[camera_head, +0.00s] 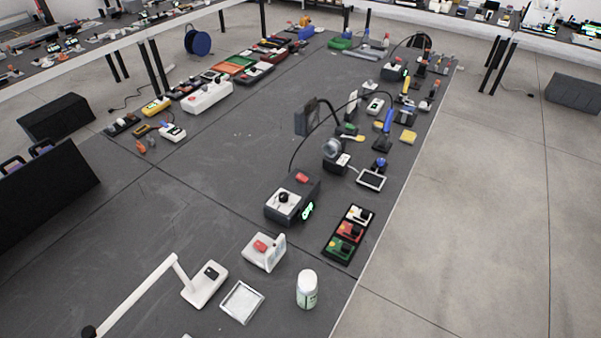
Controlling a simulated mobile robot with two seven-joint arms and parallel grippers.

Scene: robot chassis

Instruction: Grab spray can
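A white cylindrical container (307,290) with a green-marked label stands upright near the front right edge of the dark table (190,215). I cannot tell whether it is a spray can. Small upright items stand crowded at the far end and along the right edge, too small to identify. Neither of my grippers shows in the head view. Nothing touches the white container.
A shallow white tray (241,302) and a white device with a red button (264,251) lie left of the container. A white jointed arm-like fixture (140,291) reaches toward the lower left. A black box with colored panels (348,234) sits behind.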

